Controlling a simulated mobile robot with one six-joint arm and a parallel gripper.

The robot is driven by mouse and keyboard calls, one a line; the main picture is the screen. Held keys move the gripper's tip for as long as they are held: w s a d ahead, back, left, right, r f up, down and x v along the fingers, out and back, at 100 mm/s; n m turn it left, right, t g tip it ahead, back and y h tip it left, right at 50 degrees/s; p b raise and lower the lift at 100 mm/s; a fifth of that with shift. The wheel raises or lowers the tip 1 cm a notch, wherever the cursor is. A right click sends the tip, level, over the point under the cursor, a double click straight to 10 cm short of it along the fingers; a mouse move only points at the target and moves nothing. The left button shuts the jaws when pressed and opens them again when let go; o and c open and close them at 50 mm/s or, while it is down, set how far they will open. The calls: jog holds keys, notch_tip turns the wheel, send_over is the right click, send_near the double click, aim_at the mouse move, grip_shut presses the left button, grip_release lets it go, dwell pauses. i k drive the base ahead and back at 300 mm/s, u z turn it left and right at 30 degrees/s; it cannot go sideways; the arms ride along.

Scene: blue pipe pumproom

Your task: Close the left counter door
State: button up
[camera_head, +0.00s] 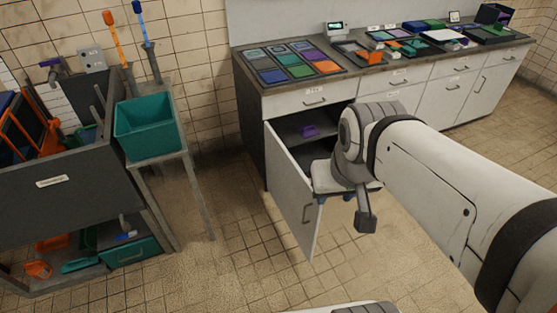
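The left counter door (293,190) is a white panel, hinged on its left side and swung well open toward the front. Its bar handle (307,213) is near the free edge. The cabinet opening behind it shows a dark inside with a purple item (309,131) on a shelf. My gripper (343,210) is at the door's free edge, pointing down. One dark finger hangs clear to the right of the door; the other shows only as a small dark piece by the door's top corner. The fingers look spread apart. I cannot tell whether the gripper touches the door.
The counter (250,72) holds colored trays and runs to the back right, with closed drawers and doors. A teal bin (149,127) on a stand and a dark cart (75,200) are at the left. Tiled floor (225,265) is free before the door.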

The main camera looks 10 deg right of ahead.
aim_at(291, 190)
jog(key=z, duration=0.05)
jog(key=i, duration=1)
jog(key=u, duration=0.1)
